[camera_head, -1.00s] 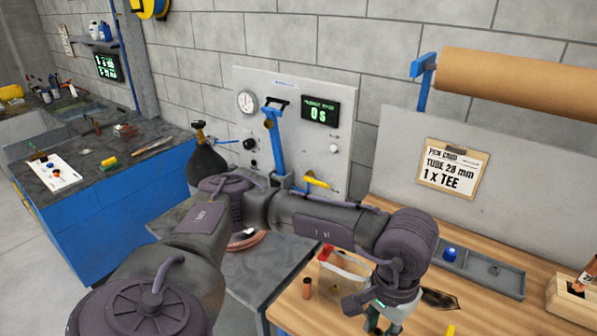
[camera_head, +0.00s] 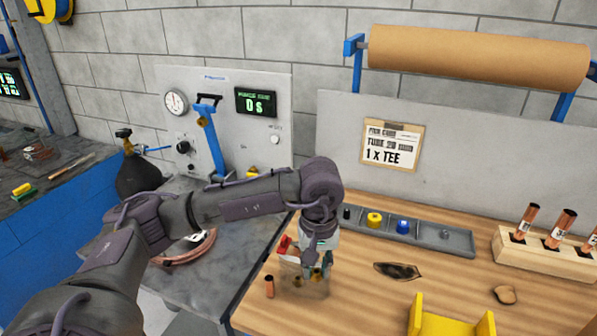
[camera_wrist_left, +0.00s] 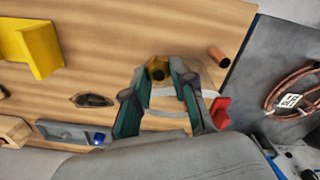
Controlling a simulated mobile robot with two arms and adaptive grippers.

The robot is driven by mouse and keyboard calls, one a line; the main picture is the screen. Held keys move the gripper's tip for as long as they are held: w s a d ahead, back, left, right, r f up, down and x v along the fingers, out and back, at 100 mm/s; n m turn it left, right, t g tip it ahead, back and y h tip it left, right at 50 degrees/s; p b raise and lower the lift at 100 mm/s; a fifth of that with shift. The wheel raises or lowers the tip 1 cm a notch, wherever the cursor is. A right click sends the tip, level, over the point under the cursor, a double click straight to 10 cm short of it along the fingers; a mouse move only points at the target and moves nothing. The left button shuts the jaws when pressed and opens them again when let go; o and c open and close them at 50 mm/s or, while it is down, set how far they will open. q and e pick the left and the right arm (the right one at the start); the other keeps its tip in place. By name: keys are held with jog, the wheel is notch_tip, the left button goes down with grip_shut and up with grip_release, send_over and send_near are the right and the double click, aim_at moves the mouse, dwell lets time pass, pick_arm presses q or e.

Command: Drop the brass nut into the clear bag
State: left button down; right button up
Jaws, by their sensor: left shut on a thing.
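My left gripper (camera_head: 316,273) points down over the wooden bench and is shut on the brass nut. In the left wrist view the nut (camera_wrist_left: 157,70) sits between the two fingertips. The clear bag (camera_head: 308,290) stands on the bench at the gripper, partly hidden by it; it shows faintly between and behind the fingers in the left wrist view (camera_wrist_left: 166,104). The fingertips overlap the bag in the picture; I cannot tell whether the nut is inside it or above it. A small brass-coloured piece (camera_head: 297,282) shows at the bag's left. My right gripper is not in view.
A copper piece (camera_head: 269,286) stands left of the bag, and a red thing (camera_head: 286,245) is behind it. A grey tray (camera_head: 458,240), a dark patch (camera_head: 397,271), a yellow holder (camera_head: 450,322) and a wooden tube block (camera_head: 540,262) lie to the right.

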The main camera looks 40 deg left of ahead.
pick_arm(q)
jog(key=w+a+r+n+p, duration=0.6)
jog(key=a+r+n+p, duration=0.15)
jog(key=r, duration=0.25)
jog(key=f+b, duration=0.1)
jog(key=f, duration=0.1)
jog(key=f+b, duration=0.1)
jog(key=f, duration=0.1)
jog(key=f+b, duration=0.1)
jog(key=shift+s+a+f, duration=0.1)
jog(key=shift+a+f, duration=0.2)
jog(key=shift+f, duration=0.1)
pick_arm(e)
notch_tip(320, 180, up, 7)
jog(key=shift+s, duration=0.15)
pick_arm(q)
jog(key=c, duration=0.9)
grip_release()
notch_tip(320, 180, up, 12)
